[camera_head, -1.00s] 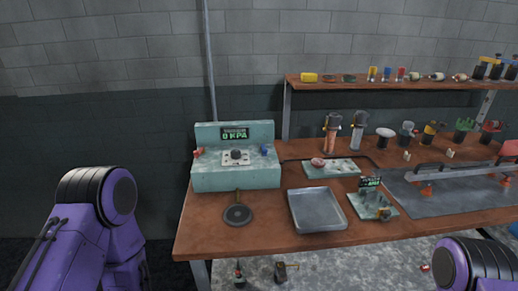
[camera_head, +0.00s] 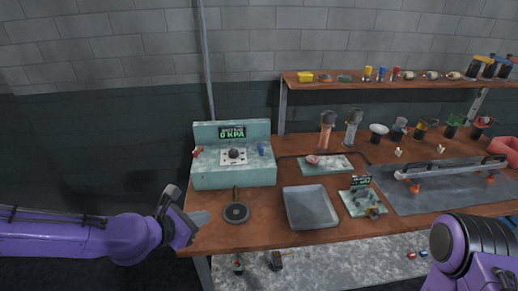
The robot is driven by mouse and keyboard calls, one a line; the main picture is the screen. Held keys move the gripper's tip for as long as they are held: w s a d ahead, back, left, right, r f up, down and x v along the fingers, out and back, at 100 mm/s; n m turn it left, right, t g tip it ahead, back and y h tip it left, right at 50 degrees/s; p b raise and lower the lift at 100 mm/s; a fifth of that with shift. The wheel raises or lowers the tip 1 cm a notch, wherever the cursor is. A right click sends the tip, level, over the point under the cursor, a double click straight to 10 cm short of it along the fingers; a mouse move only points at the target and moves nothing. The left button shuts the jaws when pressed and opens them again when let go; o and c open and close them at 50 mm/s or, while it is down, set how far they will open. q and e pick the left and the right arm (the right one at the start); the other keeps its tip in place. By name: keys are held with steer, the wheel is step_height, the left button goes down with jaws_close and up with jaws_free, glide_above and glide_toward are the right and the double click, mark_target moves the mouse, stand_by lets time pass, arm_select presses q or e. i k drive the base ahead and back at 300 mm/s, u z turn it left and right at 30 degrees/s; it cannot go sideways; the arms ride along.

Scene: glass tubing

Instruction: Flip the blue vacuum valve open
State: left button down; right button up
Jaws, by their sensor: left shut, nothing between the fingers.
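The blue vacuum valve (camera_head: 262,149) is a small blue handle on the right side of the pale teal vacuum station (camera_head: 234,180). The station's display (camera_head: 232,132) reads 0 KPA. A red handle (camera_head: 198,151) is on its left side, with a dark knob (camera_head: 234,154) between them. My left gripper (camera_head: 203,217) is shut and empty at the table's left edge, in front of and below the station, well apart from the blue valve. My right arm shows at the lower right, but its gripper is out of view.
A round dark plate (camera_head: 236,213) with an upright handle lies in front of the station, close to my left gripper. A grey tray (camera_head: 311,208) and a small teal device (camera_head: 361,204) are to the right. A shelf (camera_head: 400,84) runs above the back right.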

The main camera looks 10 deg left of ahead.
mark_target(259, 145)
steer(key=i, duration=0.9)
steer(key=u, duration=0.05)
